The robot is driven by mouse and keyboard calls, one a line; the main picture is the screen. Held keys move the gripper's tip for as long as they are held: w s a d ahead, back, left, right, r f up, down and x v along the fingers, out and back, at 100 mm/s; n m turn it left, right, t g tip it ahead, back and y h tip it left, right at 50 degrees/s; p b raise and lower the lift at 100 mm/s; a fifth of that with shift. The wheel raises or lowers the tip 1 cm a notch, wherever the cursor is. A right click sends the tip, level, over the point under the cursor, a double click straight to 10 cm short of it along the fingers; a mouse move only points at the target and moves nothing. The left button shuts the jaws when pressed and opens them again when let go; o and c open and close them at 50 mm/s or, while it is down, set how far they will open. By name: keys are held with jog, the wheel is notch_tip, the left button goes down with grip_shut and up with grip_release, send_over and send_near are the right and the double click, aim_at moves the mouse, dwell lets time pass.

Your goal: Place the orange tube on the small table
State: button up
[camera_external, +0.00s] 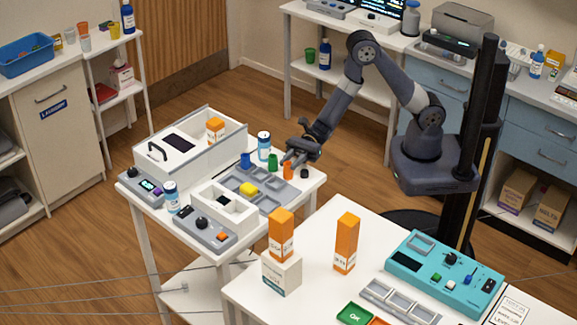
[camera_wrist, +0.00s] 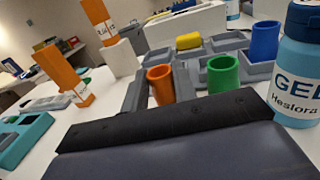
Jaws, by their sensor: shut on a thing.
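The orange tube (camera_external: 288,171) is upright between my gripper's fingers, over the right edge of the white table (camera_external: 311,183) that carries several devices. My gripper (camera_external: 289,159) is shut on it. In the wrist view the orange tube (camera_wrist: 161,86) sits between the two grey fingers of my gripper (camera_wrist: 160,88), with its open top facing up. Whether its bottom touches the table is hard to tell. A green tube (camera_external: 272,163) and a blue tube (camera_external: 245,160) stand close to its left. I cannot tell for certain which table is the small one.

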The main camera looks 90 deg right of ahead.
jog(key=shift+f, duration=0.15)
jog(key=o, duration=1)
jog(key=shift+r, duration=0.2)
jog(key=shift+s+d+f, duration=0.1)
jog(key=shift+s+d, duration=0.05)
jog(key=shift+d, duration=0.2)
jog(key=b+v, duration=0.2)
jog(key=v, duration=0.9)
jog(key=shift+s+d, duration=0.1)
jog(key=shift+s, duration=0.1)
